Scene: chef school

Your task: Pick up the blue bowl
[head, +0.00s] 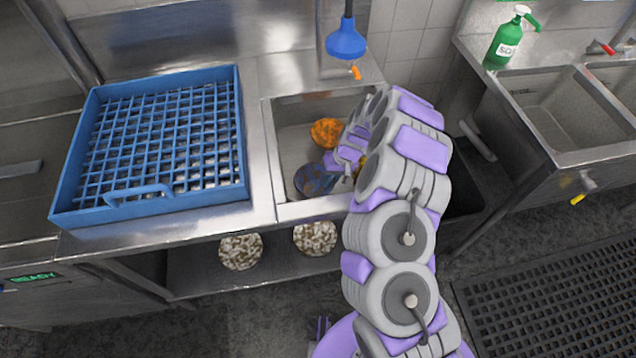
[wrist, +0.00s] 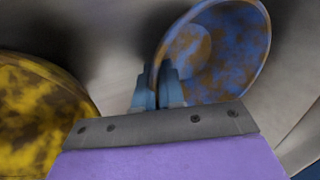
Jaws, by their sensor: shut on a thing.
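The blue bowl (head: 314,179) has brown stains and is in the sink basin in the head view, at its front. In the wrist view the blue bowl (wrist: 222,55) is tilted, with its open side partly towards the camera. My gripper (wrist: 157,88) is shut on the bowl's near left rim. In the head view my gripper (head: 346,172) is at the bowl's right side, partly hidden by my arm. I cannot tell whether the bowl touches the basin floor.
An orange bowl (head: 327,132) sits behind in the sink basin (head: 292,112). A yellow stained dish (wrist: 40,115) is close to the left of my gripper in the wrist view. A blue rack (head: 243,150) stands left of the sink. Two speckled round dishes (head: 241,251) (head: 315,238) are on the lower shelf.

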